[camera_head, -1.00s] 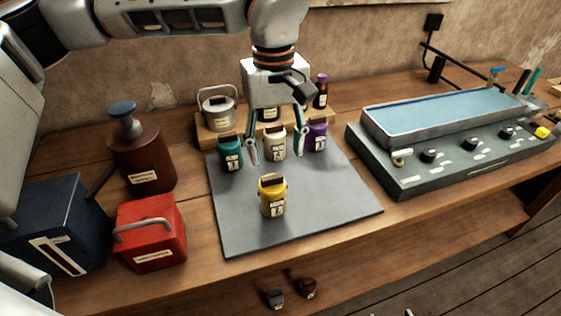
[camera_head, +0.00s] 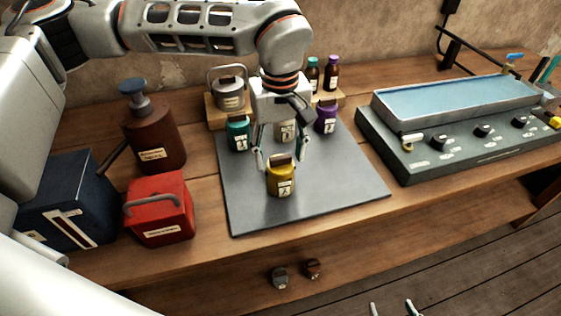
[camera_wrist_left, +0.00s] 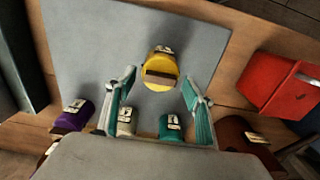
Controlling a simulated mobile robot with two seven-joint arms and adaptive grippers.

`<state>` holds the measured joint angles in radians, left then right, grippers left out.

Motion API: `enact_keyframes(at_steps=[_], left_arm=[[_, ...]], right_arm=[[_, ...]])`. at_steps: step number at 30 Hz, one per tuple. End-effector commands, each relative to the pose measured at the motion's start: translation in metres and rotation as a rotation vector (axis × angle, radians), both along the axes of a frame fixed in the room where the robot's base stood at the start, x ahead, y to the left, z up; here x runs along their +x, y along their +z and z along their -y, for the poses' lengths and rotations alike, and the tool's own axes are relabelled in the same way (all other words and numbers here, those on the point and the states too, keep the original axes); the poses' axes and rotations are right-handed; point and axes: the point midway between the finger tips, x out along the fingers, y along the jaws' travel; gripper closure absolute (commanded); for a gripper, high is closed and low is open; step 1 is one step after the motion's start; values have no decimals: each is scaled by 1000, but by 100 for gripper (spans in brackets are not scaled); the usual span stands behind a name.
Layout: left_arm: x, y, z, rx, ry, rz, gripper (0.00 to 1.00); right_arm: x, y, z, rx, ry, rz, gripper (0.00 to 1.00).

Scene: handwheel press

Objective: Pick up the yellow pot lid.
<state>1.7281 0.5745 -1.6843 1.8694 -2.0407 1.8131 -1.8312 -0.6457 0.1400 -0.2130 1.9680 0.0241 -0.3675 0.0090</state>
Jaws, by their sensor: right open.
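The yellow pot (camera_head: 281,183) stands upright on the grey mat (camera_head: 350,190) with its yellow lid (camera_head: 271,163) on top. The lid has a brown bar handle, which also shows in the left wrist view (camera_wrist_left: 161,78). My left gripper (camera_head: 281,161) is open and empty, pointing down at the lid from behind and above. Its fingertips appear on either side of the lid in the head view. In the wrist view the fingers (camera_wrist_left: 157,88) show a gap on both sides of the lid. My right gripper (camera_head: 392,307) is open at the bottom edge, mostly out of view.
Teal (camera_head: 238,133), cream (camera_head: 285,131) and purple (camera_head: 325,117) pots stand behind the yellow one. A red box (camera_head: 160,210), a blue box (camera_head: 65,210) and a brown bottle (camera_head: 153,135) are at left. A basin unit (camera_head: 450,130) is at right. The front mat is clear.

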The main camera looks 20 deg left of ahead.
Motion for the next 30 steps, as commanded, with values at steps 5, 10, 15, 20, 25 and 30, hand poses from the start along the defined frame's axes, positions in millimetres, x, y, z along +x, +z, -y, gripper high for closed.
enact_keyframes(at_steps=[5, 10, 15, 20, 25, 30], left_arm=[[0, 0, 0, 0, 0, 0, 85], [0, 0, 0, 0, 0, -1, 85], [0, 0, 0, 0, 0, -1, 85], [0, 9, 0, 0, 1, 0, 85], [1, 32, 0, -1, 1, 3, 85], [1, 73, 0, -1, 1, 7, 85]], right_arm=[[-1, -1, 0, -1, 0, -2, 43], [-3, -4, 1, -2, 0, -8, 43], [-4, -6, 1, -4, -1, -13, 43], [-4, -6, 1, -4, -1, -13, 43], [-4, -5, 1, -3, -1, -12, 43], [-3, -1, 1, -2, 0, -8, 43]])
